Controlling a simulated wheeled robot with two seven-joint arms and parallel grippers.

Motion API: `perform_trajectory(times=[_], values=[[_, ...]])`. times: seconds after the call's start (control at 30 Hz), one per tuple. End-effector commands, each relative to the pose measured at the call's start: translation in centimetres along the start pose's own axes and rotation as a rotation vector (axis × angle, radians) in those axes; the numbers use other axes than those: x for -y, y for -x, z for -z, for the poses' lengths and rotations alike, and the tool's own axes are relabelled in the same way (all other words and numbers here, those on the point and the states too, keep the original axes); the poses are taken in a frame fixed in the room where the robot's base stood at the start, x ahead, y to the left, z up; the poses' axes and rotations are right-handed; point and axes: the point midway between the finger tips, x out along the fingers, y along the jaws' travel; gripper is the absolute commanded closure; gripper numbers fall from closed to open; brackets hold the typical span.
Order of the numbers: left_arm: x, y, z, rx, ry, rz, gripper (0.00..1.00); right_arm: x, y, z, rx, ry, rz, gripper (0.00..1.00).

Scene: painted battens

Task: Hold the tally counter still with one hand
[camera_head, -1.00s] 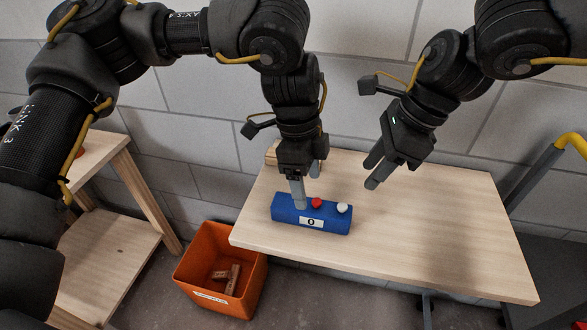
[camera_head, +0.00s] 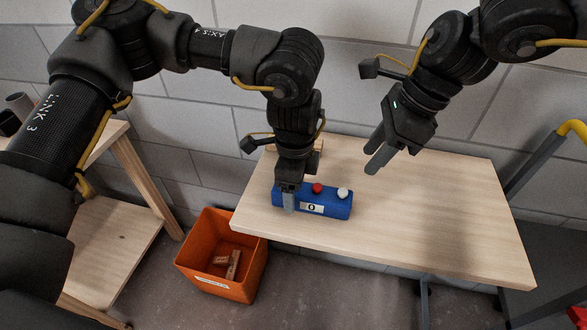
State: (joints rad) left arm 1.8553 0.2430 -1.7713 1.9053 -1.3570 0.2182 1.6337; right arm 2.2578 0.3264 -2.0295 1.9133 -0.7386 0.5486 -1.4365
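The blue tally counter (camera_head: 335,205) lies on the wooden table, with a red button (camera_head: 317,188), a white button (camera_head: 342,193) and a front label reading 0. My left gripper (camera_head: 289,200) points down over the counter's left end.
The table (camera_head: 440,220) is clear to the right of the counter. A small wooden piece stands behind my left gripper, mostly hidden. An orange bin (camera_head: 212,283) with wooden pieces is on the floor at left, near a wooden shelf (camera_head: 110,235). A yellow-topped rail (camera_head: 570,128) is at right.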

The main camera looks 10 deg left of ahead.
Motion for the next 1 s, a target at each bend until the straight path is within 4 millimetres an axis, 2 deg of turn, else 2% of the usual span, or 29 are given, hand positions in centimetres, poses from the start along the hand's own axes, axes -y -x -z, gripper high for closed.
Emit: perform_trajectory(times=[0.2,0.53,0.93,1.0], values=[[0.0,-1.9,0.0,0.000,0.000,0.000,0.29,0.0,0.0,0.0,0.000,0.000,0.000,0.64],[0.0,-2.1,0.0,0.000,0.000,0.000,0.29,0.0,0.0,0.0,0.000,0.000,0.000,0.64],[0.0,-2.1,0.0,0.000,0.001,0.000,0.81,0.0,0.0,0.0,0.000,0.000,0.000,0.64],[0.0,-2.1,0.0,0.000,0.001,0.000,0.82,0.0,0.0,0.0,0.000,0.000,0.000,0.65]])
